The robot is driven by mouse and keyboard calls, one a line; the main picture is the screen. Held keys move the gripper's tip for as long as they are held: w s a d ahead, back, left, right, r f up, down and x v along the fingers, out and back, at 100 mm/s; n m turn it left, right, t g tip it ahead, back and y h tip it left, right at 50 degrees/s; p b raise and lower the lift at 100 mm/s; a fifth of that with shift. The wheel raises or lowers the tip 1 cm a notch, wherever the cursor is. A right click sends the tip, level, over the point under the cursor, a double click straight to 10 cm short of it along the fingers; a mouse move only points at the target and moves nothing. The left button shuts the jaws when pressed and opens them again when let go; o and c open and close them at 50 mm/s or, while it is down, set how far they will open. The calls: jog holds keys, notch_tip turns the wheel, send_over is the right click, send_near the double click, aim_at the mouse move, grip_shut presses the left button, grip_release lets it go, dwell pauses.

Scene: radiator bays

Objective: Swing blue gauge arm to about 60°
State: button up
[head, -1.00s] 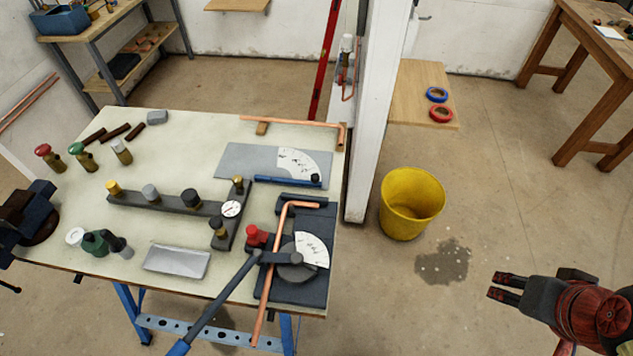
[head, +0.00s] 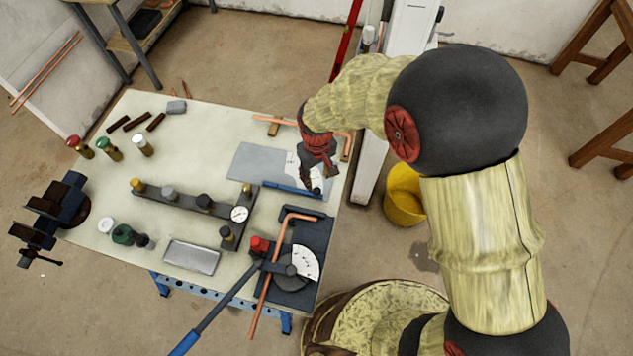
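The blue gauge arm (head: 290,189) lies along the lower edge of a grey plate (head: 252,163) on the bench. It points left from its pivot at the plate's lower right corner, along the base of the white dial (head: 292,166). My gripper (head: 318,186) is over the right part of the dial, close to the pivot end of the blue arm. It hides part of the dial and the pivot. I cannot tell whether it touches the blue arm or how far its fingers are apart.
A pipe bender (head: 291,270) with a copper pipe and a long blue-tipped handle stands in front. A dark manifold (head: 176,201) with a round gauge is to the left. A copper pipe (head: 285,121) lies behind the plate. A yellow bucket (head: 402,203) stands on the floor at right.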

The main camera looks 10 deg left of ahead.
aim_at(317, 190)
notch_tip(317, 190, down, 8)
jog(key=shift+r+b, duration=0.1)
jog(key=shift+b, duration=0.2)
jog(key=c, duration=0.4)
grip_shut()
dwell(0.6)
